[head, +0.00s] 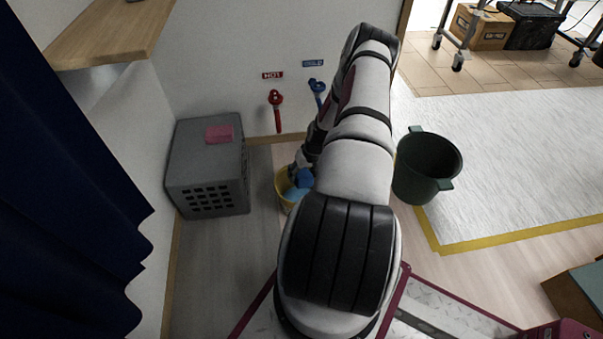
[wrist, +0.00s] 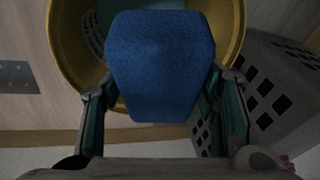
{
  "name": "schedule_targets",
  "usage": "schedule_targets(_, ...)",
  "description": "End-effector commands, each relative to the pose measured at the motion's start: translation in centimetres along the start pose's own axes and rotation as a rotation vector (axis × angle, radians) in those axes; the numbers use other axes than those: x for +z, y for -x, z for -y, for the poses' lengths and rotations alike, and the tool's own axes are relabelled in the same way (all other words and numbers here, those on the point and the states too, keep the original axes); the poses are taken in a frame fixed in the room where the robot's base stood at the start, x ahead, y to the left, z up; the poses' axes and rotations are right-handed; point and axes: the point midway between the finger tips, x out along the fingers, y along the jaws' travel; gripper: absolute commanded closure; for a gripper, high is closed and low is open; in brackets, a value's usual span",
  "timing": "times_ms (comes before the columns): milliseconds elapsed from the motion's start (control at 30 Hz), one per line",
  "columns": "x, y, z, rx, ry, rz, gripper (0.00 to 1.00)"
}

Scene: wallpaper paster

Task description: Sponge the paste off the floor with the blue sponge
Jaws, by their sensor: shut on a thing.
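The blue sponge (wrist: 160,65) is held between the two fingers of my gripper (wrist: 163,100), which is shut on it. In the wrist view the sponge is in front of a yellow bucket (wrist: 63,40). In the head view the sponge (head: 306,178) shows at the yellow bucket (head: 281,186), over or in its mouth; I cannot tell how deep. Light blue water or lining (head: 294,193) shows inside the bucket. My arm hides part of the bucket and gripper. I cannot make out any paste on the floor.
A grey crate (head: 207,200) with a pink sponge-like block (head: 219,134) on top stands left of the bucket. A dark green bin (head: 425,168) stands to the right. A red tap (head: 277,112) and a blue tap (head: 317,90) are on the wall behind. A white sheet (head: 500,160) covers floor at right.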

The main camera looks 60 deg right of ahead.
Motion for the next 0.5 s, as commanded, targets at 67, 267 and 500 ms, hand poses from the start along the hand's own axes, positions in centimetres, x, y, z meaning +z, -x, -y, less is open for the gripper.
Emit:
schedule_targets(67,0.2,-1.2,-0.3,0.0,0.0,0.0,0.75)
schedule_targets(267,0.6,-3.3,-0.7,0.0,0.0,0.0,0.75)
schedule_targets(500,1.0,-5.5,-1.1,-0.001,0.0,0.001,0.75)
